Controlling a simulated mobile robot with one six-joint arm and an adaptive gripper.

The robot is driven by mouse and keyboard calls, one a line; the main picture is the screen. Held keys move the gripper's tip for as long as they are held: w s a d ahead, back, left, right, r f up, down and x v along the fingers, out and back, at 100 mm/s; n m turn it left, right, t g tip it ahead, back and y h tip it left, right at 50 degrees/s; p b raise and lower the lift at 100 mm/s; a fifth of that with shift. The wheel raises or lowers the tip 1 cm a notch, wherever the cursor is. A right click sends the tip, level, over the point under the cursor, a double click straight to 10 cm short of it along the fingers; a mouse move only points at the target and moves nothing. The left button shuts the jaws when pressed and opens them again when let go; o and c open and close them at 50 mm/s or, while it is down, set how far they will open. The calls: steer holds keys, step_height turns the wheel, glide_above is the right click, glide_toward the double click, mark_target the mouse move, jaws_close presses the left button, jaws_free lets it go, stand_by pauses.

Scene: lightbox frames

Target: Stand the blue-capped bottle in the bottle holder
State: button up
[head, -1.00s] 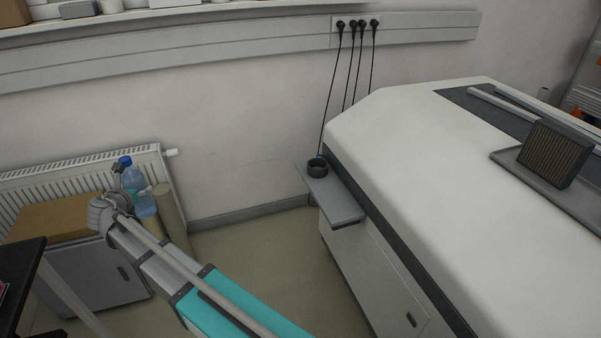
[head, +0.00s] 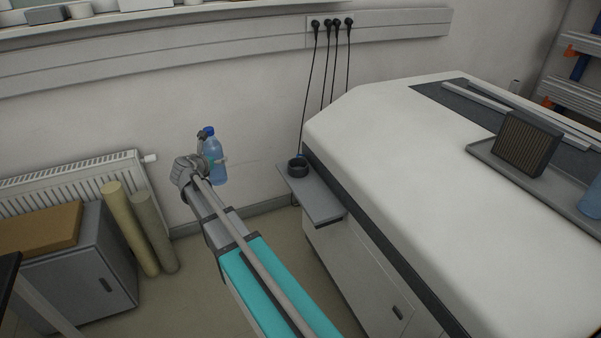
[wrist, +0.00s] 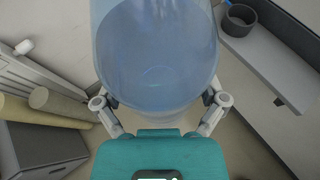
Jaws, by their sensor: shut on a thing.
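The blue-capped bottle (head: 214,160) is clear blue plastic and hangs upright in the air in front of the wall. My gripper (head: 203,161) is shut on it; in the wrist view (wrist: 158,102) the fingers grip both sides of the bottle (wrist: 157,45), which fills the upper middle. The bottle holder (head: 298,167) is a dark round ring on a grey side shelf (head: 318,204), to the right of the bottle and apart from it. The holder also shows at the wrist view's upper right (wrist: 240,18). The cap is hidden in the wrist view.
The large white machine (head: 390,130) stands right of the shelf, with a black filter block (head: 527,143) on a tray on top. At left are a radiator (head: 70,178), cardboard rolls (head: 130,228) and a grey cabinet (head: 85,270) with a box. Cables hang behind the holder.

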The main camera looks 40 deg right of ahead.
steer(key=s+d+m+g, duration=0.1)
steer(key=s+d, duration=0.3)
steer(key=d, duration=0.5)
steer(key=s+d+m+g+h, duration=0.1)
steer(key=s+d, duration=0.3)
steer(key=d, duration=0.6)
steer(key=s+d+m+g+h, duration=0.1)
steer(key=s+d, duration=0.3)
steer(key=d, duration=0.6)
steer(key=shift+m+g, duration=0.4)
steer(key=shift+d+r, duration=0.1)
steer(key=w+d+f+b, duration=0.6)
steer(key=w+f+b, duration=0.3)
steer(key=w, duration=0.2)
steer(key=shift+w+d, duration=0.15)
steer(key=shift+w, duration=0.2)
